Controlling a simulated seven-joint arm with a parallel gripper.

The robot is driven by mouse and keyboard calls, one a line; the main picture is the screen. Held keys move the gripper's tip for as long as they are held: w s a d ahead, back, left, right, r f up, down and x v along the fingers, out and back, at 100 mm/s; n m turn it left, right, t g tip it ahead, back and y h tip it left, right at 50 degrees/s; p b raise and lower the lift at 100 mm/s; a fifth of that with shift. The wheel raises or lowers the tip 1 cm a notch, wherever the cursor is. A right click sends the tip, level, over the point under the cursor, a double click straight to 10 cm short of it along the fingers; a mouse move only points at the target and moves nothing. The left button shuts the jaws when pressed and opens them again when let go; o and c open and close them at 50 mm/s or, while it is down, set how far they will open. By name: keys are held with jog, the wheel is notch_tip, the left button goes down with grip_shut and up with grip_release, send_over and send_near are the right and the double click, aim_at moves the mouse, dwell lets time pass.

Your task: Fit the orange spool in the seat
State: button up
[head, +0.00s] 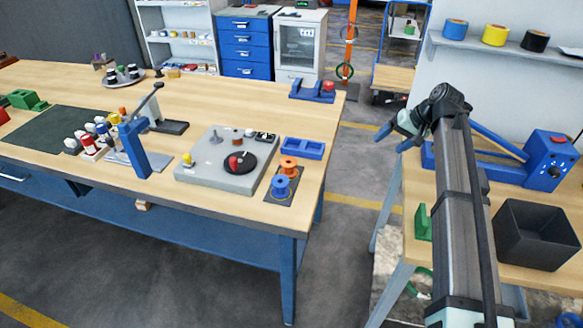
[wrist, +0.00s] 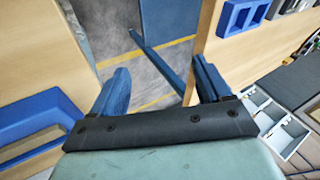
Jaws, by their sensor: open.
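The orange spool (head: 288,166) stands on a dark mat (head: 271,198) at the front right of the long wooden table, just behind a blue spool (head: 281,187). To its left is a grey winding base (head: 208,176) with a black disc, a red knob and a thin upright post (head: 216,137). I cannot tell which part is the seat. My gripper (head: 393,138) is over the gap right of this table, well apart from the spool. In the wrist view its blue fingers (wrist: 160,70) are spread and empty. The orange spool is not in the wrist view.
A blue two-pocket tray (head: 302,148) sits behind the spools; it also shows in the wrist view (wrist: 243,14). A lever stand (head: 151,112) and blue post (head: 135,148) rise left of the base. A black bin (head: 536,234) and blue machine (head: 548,160) occupy the right bench.

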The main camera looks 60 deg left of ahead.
jog(key=s+a+n+h, duration=0.3)
jog(key=s+a, duration=0.4)
jog(key=s, duration=0.6)
notch_tip(320, 180, up, 7)
jog(key=n+t+h, duration=0.3)
jog(key=n, duration=0.3)
send_over(289, 164)
jog(key=a, duration=0.1)
notch_tip(289, 164, down, 8)
jog(key=shift+s+a+f, duration=0.1)
jog(key=shift+f, duration=0.15)
jog(key=shift+w+f, duration=0.2)
jog(key=shift+f, duration=1.15)
jog(key=shift+w+f, duration=0.15)
jog(key=shift+f, duration=1.2)
jog(key=c, duration=1)
